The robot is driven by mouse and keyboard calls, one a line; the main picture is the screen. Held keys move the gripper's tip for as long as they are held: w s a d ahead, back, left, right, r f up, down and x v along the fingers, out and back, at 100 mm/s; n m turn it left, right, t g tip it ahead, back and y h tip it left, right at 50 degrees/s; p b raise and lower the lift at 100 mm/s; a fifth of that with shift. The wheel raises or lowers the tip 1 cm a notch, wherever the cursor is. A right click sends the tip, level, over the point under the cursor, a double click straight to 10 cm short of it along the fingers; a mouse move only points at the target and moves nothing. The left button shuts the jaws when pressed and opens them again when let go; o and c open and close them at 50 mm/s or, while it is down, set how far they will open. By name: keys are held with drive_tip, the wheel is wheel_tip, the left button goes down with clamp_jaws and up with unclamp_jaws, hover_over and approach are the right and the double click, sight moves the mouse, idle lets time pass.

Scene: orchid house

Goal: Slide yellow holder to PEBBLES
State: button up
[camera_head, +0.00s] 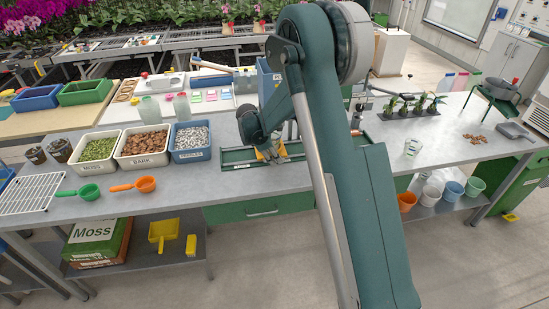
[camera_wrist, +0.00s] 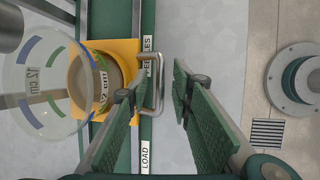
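The yellow holder (camera_wrist: 128,48) sits on a green track (camera_wrist: 147,12) with metal rods. A clear pot (camera_wrist: 30,85) marked "12 cm" appears to stand in it. A metal handle (camera_wrist: 158,68) sticks out from the holder's right side. My gripper (camera_wrist: 154,84) is open, with the handle between its fingers; contact cannot be told. A partly hidden label ending in "LES" (camera_wrist: 147,45) is beside the holder, and a "LOAD" label (camera_wrist: 145,158) lies lower down. In the head view, the yellow holder (camera_head: 265,156) is largely hidden by my arm and gripper.
Left of the track (camera_head: 235,166) stand bins of moss (camera_head: 97,150), bark (camera_head: 143,144) and pebbles (camera_head: 191,138). Green (camera_head: 88,192) and orange (camera_head: 146,184) scoops lie near the front edge.

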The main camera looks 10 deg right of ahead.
drive_tip(key=shift+c, duration=0.7)
clamp_jaws()
drive_tip(key=shift+d+b, duration=0.45)
drive_tip(key=shift+d, duration=2)
drive_tip(key=shift+o, duration=0.7)
unclamp_jaws()
drive_tip(key=shift+r, duration=0.2)
drive_tip(key=v, duration=1.1)
drive_tip(key=shift+a+r, duration=0.15)
drive_tip(key=shift+r, duration=0.15)
drive_tip(key=shift+s, duration=0.1)
